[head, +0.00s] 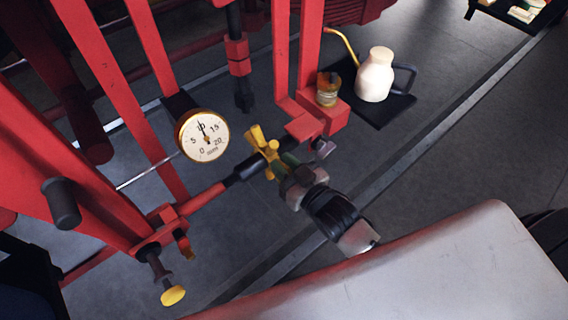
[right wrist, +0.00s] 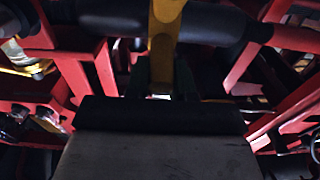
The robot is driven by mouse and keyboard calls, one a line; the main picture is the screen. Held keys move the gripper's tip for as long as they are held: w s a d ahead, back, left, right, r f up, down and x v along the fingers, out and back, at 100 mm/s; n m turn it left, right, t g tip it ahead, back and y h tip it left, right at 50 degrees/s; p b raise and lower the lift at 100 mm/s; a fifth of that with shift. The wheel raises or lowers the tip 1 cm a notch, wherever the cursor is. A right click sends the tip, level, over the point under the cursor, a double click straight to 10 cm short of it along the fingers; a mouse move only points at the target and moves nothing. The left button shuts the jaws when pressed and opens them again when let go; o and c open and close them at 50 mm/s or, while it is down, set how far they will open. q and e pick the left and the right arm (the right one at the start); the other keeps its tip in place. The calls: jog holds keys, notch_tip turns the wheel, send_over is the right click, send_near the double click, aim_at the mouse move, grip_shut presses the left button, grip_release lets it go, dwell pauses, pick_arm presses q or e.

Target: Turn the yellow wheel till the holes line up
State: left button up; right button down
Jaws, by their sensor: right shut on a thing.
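The yellow wheel (head: 258,137) is a small handle with several stubby arms, set on a dark, thick-sleeved pipe in the red frame. My right gripper (head: 277,160) reaches it from the lower right and is shut on one of its arms. In the right wrist view a yellow bar of the wheel (right wrist: 163,35) runs down between the dark fingers (right wrist: 160,82). The gripper covers part of the wheel, and I cannot make out the holes. My left gripper is out of view.
A round dial gauge (head: 203,136) stands just left of the wheel. Red bars (head: 105,105) crowd the left. A white oil can (head: 375,75) stands on a dark mat (head: 391,112) at the back. A yellow-capped knob (head: 173,295) hangs lower left. The grey floor at right is mostly clear.

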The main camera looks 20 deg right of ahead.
jog(key=shift+w+r, duration=0.1)
jog(key=shift+r, duration=0.2)
jog(key=shift+w+a+r+p, duration=0.1)
jog(key=shift+w+r+p, duration=0.15)
jog(key=shift+r+p, duration=0.35)
jog(key=shift+w+a+r+p, duration=0.1)
jog(key=shift+w+r+p, duration=0.15)
jog(key=shift+r+p, duration=0.35)
jog(key=shift+w+r+p, duration=0.15)
jog(key=shift+p, duration=0.25)
jog(key=c, duration=0.9)
grip_release()
jog(key=shift+f, duration=0.2)
